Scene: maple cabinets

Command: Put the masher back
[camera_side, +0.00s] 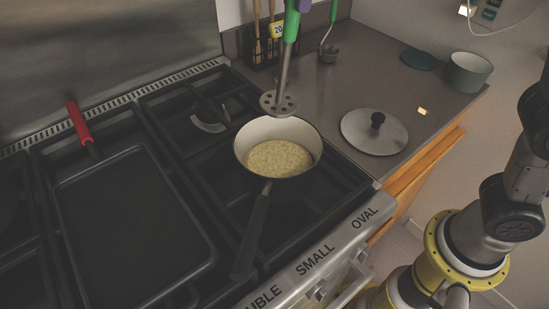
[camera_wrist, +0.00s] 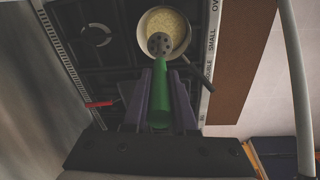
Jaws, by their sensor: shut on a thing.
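The masher has a green handle and a grey shaft with a round perforated head (camera_side: 277,103); it also shows in the wrist view (camera_wrist: 161,103). My gripper (camera_wrist: 160,82) is shut on the green handle, with a purple finger on each side. In the side view only a bit of my gripper (camera_side: 302,6) shows at the top edge. The masher hangs head down, with its head near the back rim of the pot (camera_side: 243,141) and seemingly above it. The pot holds pale yellow mash (camera_side: 279,159). A dark utensil rack (camera_side: 262,52) with several tools stands behind, against the wall.
A grill pan (camera_side: 130,225) with a red handle lies on the left of the stove. A lid (camera_side: 373,133) lies on the right counter. A grey-green bowl (camera_side: 468,73) and a dark round lid (camera_side: 419,59) are farther back. A ladle (camera_side: 328,52) hangs near the rack.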

